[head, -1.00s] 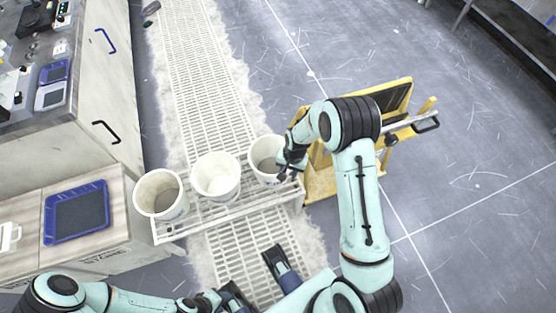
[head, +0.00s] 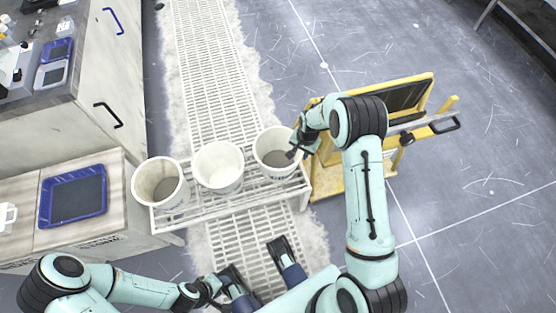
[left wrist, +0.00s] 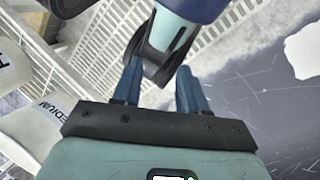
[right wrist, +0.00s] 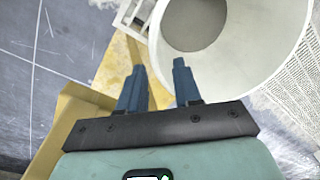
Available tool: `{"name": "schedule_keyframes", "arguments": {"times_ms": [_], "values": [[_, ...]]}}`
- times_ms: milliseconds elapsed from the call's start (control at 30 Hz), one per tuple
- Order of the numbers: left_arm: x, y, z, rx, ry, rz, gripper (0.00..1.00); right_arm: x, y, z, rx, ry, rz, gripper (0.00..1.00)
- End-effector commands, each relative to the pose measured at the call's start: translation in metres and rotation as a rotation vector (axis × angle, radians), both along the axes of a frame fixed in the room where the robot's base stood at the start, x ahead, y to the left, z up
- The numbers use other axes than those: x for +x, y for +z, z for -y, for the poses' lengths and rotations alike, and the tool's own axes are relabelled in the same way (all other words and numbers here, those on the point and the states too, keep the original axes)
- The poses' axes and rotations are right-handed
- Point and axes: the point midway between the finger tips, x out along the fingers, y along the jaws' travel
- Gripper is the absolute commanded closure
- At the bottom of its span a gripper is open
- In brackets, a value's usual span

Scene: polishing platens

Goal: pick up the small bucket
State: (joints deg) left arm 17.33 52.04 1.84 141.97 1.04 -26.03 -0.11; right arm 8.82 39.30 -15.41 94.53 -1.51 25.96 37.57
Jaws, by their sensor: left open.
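Three white buckets stand in a row on a white slatted rack: a left one (head: 160,185), a middle one (head: 218,167) and a right one (head: 275,150). I cannot tell from the head view which is the small one. The left wrist view shows a bucket marked MEDIUM (left wrist: 28,125). My right gripper (head: 298,150) is at the right rim of the right bucket. In the right wrist view its open fingers (right wrist: 158,78) are near that bucket's wall (right wrist: 235,75); contact is unclear. My left gripper (left wrist: 157,85) is open and empty, low in front of the rack.
A yellow frame (head: 335,180) stands close to the right of the rack. A cabinet with a blue tray (head: 72,195) is on the left. A white grating (head: 205,80) runs along the floor behind. Grey floor (head: 480,220) on the right is clear.

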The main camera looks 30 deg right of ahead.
Motion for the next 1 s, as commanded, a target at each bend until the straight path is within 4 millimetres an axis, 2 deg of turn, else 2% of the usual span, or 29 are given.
{"name": "schedule_keyframes", "arguments": {"times_ms": [167, 433, 667, 700, 800, 1000], "values": [[0.003, -0.003, -0.002, 0.004, 0.004, 0.009, 0.57, 0.001, -0.01, 0.0, 0.0, 0.0, 0.0, 0.67], [0.016, -0.014, -0.008, 0.021, 0.019, 0.044, 0.57, 0.003, -0.049, -0.002, 0.0, -0.001, -0.001, 0.67], [0.018, -0.014, -0.008, 0.022, 0.02, 0.049, 0.57, 0.004, -0.051, -0.002, 0.0, 0.0, 0.001, 0.67], [0.018, -0.014, -0.008, 0.022, 0.02, 0.048, 0.57, 0.004, -0.051, -0.002, 0.0, 0.0, 0.001, 0.7], [0.018, -0.014, -0.008, 0.022, 0.02, 0.048, 0.57, 0.004, -0.051, -0.002, 0.0, 0.0, 0.001, 1.0], [0.017, -0.014, -0.008, 0.022, 0.02, 0.047, 0.57, 0.004, -0.051, -0.002, 0.0, 0.0, 0.001, 1.0]]}}
